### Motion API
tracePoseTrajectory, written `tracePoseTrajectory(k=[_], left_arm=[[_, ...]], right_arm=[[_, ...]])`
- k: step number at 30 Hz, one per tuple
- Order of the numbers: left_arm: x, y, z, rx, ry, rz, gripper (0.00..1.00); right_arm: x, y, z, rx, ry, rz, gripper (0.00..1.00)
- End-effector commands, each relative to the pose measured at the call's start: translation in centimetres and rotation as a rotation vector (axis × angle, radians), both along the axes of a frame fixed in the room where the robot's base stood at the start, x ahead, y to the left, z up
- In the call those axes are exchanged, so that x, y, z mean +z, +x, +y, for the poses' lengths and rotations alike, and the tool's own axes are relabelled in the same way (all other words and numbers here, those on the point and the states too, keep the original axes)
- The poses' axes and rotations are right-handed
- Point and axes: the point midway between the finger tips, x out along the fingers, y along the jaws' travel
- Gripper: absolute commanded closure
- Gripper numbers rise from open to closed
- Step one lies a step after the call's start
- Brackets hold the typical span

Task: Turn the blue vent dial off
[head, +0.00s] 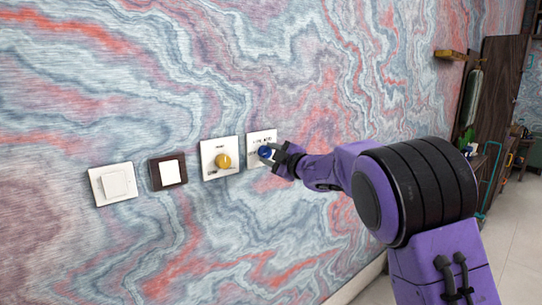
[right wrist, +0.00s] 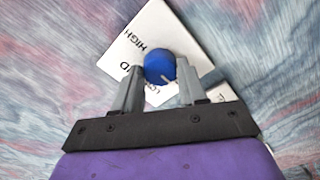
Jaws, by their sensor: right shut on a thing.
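The blue vent dial (head: 265,152) sits on a white wall plate (head: 262,137), the rightmost of the row. In the right wrist view the dial (right wrist: 160,67) is a round blue knob with a small white mark on its lower edge. The plate (right wrist: 185,30) there carries the word HIGH and other lettering partly hidden by the fingers. My right gripper (head: 276,157) is at the dial, its two grey fingers (right wrist: 160,78) on either side of it, shut on it. My left gripper is in neither view.
To the left on the wall are a yellow dial (head: 223,161) on a white plate, a dark-framed switch (head: 169,171) and a white switch (head: 117,184).

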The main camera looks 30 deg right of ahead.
Motion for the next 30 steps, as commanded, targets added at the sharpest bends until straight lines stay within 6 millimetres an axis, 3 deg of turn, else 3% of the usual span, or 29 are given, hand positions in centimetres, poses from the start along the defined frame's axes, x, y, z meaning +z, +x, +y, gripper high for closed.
tracePoseTrajectory(k=[1,3,14,24,30], left_arm=[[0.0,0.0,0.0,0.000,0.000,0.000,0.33],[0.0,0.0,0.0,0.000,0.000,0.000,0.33],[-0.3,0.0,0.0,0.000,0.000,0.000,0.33],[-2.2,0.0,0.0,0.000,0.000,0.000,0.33],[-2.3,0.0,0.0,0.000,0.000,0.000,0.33]], right_arm=[[0.1,0.0,-0.1,-0.001,-0.002,-0.002,0.55],[0.1,0.0,-0.1,-0.001,-0.002,-0.002,0.33],[-0.1,-0.7,-0.1,-0.001,0.000,-0.001,0.33],[-0.1,-8.2,-0.7,-0.002,0.000,-0.003,0.33],[0.0,-10.4,-0.9,-0.001,0.000,-0.002,0.33]])
